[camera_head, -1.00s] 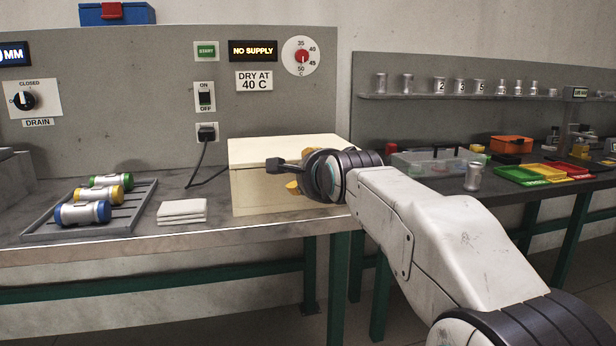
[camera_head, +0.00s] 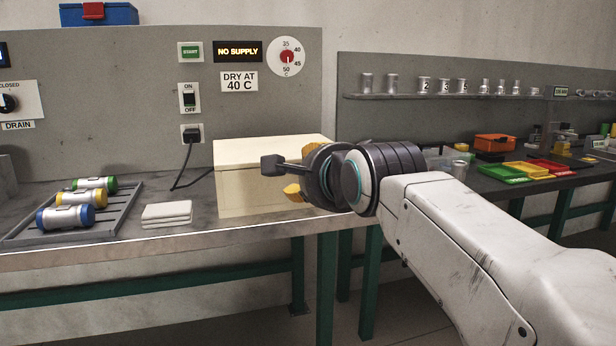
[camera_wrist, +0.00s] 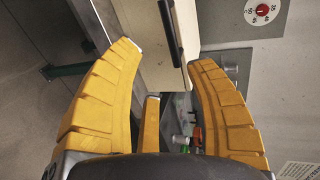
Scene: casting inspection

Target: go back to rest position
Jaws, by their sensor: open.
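My gripper (camera_head: 300,171) is in front of the right side of a cream box (camera_head: 235,190) on the bench. In the wrist view my gripper (camera_wrist: 165,57) shows its yellow fingers spread wide with nothing held between them. The box (camera_wrist: 143,65) appears beyond the fingertips, with a dark bar-shaped handle (camera_wrist: 171,32) on it. The box looks closed. My forearm stretches from the lower right and hides part of the bench behind it.
A rack (camera_head: 118,222) with several capped cylinders and a stack of white pads (camera_head: 167,213) lie left of the box. A black cable (camera_head: 190,160) runs behind it. The right bench holds green, yellow and red trays (camera_head: 527,170). Floor shows below.

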